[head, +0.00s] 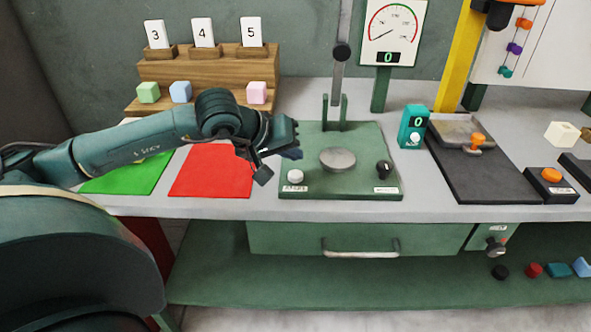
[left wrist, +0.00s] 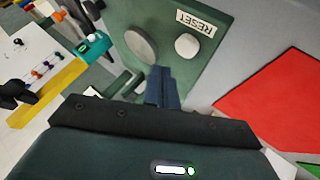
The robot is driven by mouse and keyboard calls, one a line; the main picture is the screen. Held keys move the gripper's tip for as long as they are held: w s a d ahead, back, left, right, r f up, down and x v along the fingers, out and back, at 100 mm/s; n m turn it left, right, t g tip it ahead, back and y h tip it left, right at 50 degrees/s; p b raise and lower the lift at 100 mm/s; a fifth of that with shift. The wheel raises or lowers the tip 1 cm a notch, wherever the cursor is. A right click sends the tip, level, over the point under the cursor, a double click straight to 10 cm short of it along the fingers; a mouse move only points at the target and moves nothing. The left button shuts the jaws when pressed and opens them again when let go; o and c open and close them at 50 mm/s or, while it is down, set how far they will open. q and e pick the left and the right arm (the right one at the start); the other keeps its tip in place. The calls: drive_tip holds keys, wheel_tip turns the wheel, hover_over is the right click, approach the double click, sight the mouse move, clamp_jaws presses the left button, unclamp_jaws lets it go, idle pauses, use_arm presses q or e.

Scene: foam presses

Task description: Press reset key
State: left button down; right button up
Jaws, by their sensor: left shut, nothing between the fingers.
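The reset key is a round white button (head: 295,176) at the front left of the green press base (head: 340,194). In the left wrist view the white button (left wrist: 187,45) sits beside a label reading RESET (left wrist: 196,22). My left gripper (head: 294,152) is shut and empty, above the left side of the base and behind the button in the head view. In the left wrist view its fingertips (left wrist: 160,75) are together, a little apart from the button in the picture. My right gripper is not in view.
A round metal plate (head: 338,159) and a black knob (head: 383,169) are on the base. An upright lever (head: 341,60) stands behind. A teal counter (head: 413,127) reads 0. Red (head: 212,172) and green (head: 128,173) mats lie to the left.

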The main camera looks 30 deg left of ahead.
use_arm(q)
drive_tip(key=shift+r+p, duration=0.55)
drive_tip(key=shift+r, duration=0.95)
